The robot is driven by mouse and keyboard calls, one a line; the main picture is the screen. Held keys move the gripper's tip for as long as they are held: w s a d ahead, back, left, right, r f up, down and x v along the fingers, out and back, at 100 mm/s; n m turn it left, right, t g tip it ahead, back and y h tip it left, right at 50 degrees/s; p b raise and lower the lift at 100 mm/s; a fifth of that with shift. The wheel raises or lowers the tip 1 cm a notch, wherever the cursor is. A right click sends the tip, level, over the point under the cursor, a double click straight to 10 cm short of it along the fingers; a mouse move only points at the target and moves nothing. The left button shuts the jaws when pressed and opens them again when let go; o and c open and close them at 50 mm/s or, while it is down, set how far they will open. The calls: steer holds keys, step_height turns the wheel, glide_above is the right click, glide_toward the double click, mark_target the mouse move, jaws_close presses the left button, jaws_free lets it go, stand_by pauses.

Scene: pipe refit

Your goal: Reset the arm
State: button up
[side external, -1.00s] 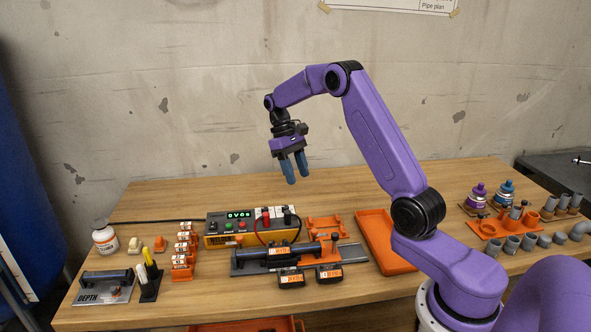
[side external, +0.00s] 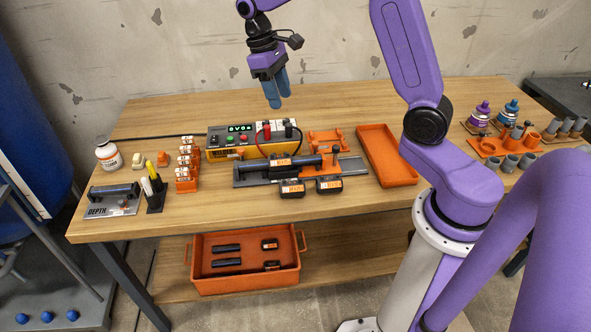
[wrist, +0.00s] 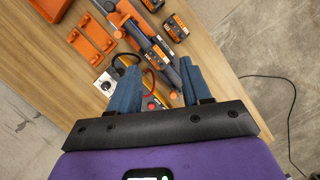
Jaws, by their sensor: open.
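My gripper (side external: 277,103) hangs fingers down above the bench, near the back edge of the yellow and black welder box (side external: 225,153). Its two blue fingers are apart and nothing is between them. In the wrist view my gripper (wrist: 157,82) also shows spread fingers, with the welder box and its leads partly hidden behind them. The grey rail fixture with a dark pipe (side external: 303,162) lies in front of the welder box, well below the fingers.
An orange tray (side external: 409,180) sits empty right of the fixture. Left are a white bottle (side external: 108,154), a marker holder (side external: 156,198) and a depth gauge (side external: 113,208). Purple and blue bottles and grey fittings stand at right. An orange bin (side external: 247,283) holding dark parts is below.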

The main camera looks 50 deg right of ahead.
steer(key=s+a+r+n+t, duration=0.1)
steer(key=s+a+n, duration=0.2)
steer(key=s+a, duration=0.3)
steer(key=s+a+f+n+t+y, duration=0.1)
steer(key=s+n, duration=0.5)
steer(key=s, duration=1.7)
steer(key=shift+a+f+n+t, duration=0.2)
steer(key=shift+a+n+t, duration=0.2)
steer(key=shift+a+t, duration=0.3)
steer(key=shift+a, duration=0.1)
